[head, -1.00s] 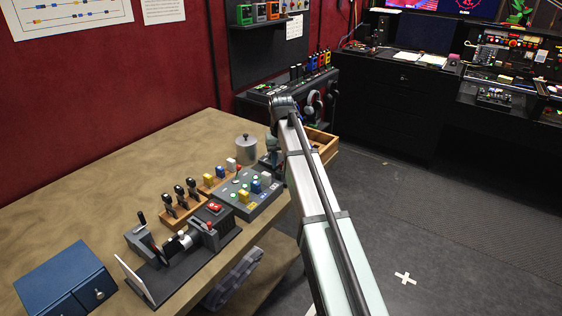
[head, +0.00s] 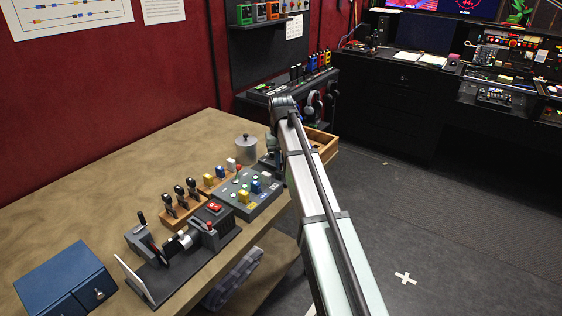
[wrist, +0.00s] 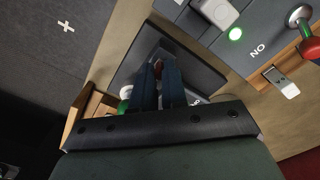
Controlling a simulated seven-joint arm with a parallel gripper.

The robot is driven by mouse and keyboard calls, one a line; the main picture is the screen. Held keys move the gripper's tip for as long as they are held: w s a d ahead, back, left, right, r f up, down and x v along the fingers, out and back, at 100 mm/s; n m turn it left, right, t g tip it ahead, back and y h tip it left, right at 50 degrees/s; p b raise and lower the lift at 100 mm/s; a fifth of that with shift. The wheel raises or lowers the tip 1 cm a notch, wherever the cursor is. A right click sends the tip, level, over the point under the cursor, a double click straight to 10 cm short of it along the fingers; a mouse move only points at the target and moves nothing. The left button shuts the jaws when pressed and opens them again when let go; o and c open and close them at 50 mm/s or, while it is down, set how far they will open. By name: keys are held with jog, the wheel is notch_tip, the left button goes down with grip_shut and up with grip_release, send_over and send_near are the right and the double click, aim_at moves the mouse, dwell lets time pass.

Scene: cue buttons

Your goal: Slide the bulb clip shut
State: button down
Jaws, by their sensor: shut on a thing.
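A dark device (head: 269,161) shows in part beside my arm there.
A wooden tray (head: 322,140) lies right of my arm. The table's left rear is clear.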

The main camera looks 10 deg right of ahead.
jog(key=shift+w+d, duration=0.7)
jog(key=shift+w, duration=0.1)
jog(key=c, duration=1.2)
grip_release()
jog(key=shift+o, duration=0.3)
notch_tip(320, 180, up, 14)
jog(key=shift+f, duration=0.1)
